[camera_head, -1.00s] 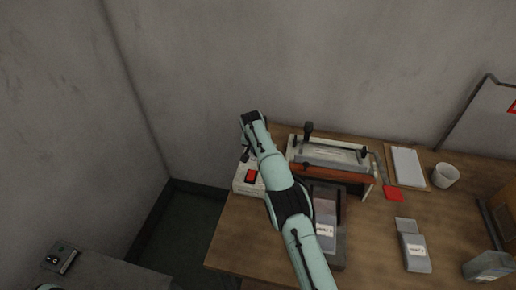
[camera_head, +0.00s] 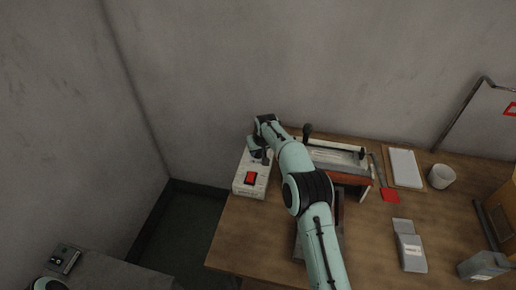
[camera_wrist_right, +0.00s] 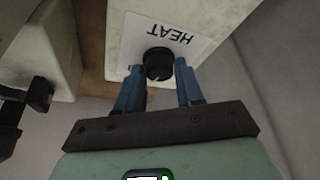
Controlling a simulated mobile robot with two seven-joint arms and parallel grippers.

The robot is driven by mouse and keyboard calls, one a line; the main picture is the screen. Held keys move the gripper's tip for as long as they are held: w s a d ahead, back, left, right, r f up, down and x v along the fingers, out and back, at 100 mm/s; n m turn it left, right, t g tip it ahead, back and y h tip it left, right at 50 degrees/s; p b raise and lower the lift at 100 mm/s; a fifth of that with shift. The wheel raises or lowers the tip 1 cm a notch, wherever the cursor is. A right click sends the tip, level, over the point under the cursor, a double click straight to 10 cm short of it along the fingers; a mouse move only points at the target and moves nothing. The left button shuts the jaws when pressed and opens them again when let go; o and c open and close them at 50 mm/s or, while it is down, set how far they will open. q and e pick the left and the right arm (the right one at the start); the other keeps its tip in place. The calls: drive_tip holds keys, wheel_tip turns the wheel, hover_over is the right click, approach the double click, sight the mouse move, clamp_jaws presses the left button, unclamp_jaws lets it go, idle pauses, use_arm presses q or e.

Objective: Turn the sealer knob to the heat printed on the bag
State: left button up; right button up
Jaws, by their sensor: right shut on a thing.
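The white control box (camera_head: 246,188) with a red switch (camera_head: 251,178) stands at the table's left back, beside the sealer (camera_head: 335,155). In the right wrist view, the black round knob (camera_wrist_right: 158,64) sits on the panel next to the printed word HEAT (camera_wrist_right: 168,32). My right gripper (camera_wrist_right: 160,74) is shut on the knob, with one blue finger on each side. In the head view my right gripper (camera_head: 262,153) is over the back of the box and hides the knob. A grey bag (camera_head: 408,248) with a white label lies right of the arm; its print is too small to read.
Another grey packet (camera_head: 484,266) is at the right front. My right arm covers the table's middle. Bare tabletop (camera_head: 245,240) shows at the left front.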

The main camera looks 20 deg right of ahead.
use_arm(q)
drive_tip(key=shift+w+r+p, duration=0.65)
drive_tip(key=shift+w+r, duration=0.45)
drive_tip(key=shift+w, duration=0.05)
use_arm(e)
drive_tip(key=shift+d+r+n+y, duration=0.1)
drive_tip(key=shift+n+y, duration=0.4)
drive_tip(key=shift+n, duration=0.9)
drive_tip(key=o, duration=1)
use_arm(q)
drive_tip(key=shift+s+f+b, duration=0.5)
drive_tip(key=shift+s+f, duration=0.15)
drive_tip(key=shift+s, duration=0.05)
use_arm(e)
drive_tip(key=v, duration=1.3)
drive_tip(key=shift+r, duration=0.2)
drive_tip(key=shift+f, duration=0.1)
